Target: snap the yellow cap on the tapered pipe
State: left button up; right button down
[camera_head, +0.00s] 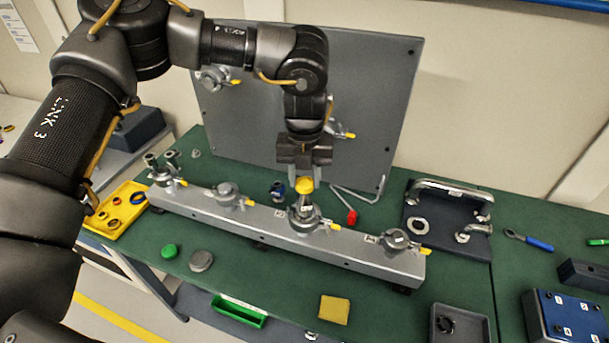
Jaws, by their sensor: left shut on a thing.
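My left gripper (304,178) points down at the middle of the bench and is shut on the yellow cap (304,187). The cap sits between its fingertips, right over the top of the tapered pipe (303,203). The pipe stands upright in a clamped fitting on the long grey rail. The cap looks in line with the pipe. I cannot tell whether it touches the pipe or is seated on it. My right gripper is not in view.
The grey rail (262,228) carries several clamps with yellow-tipped levers. A grey upright panel (258,125) stands behind. A red-tipped tool (351,216) lies close by on the right. A yellow tray (122,207) is at the left; green (169,250) and grey (201,260) caps lie in front.

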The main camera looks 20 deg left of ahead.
pick_arm(q)
jog(key=o, duration=1)
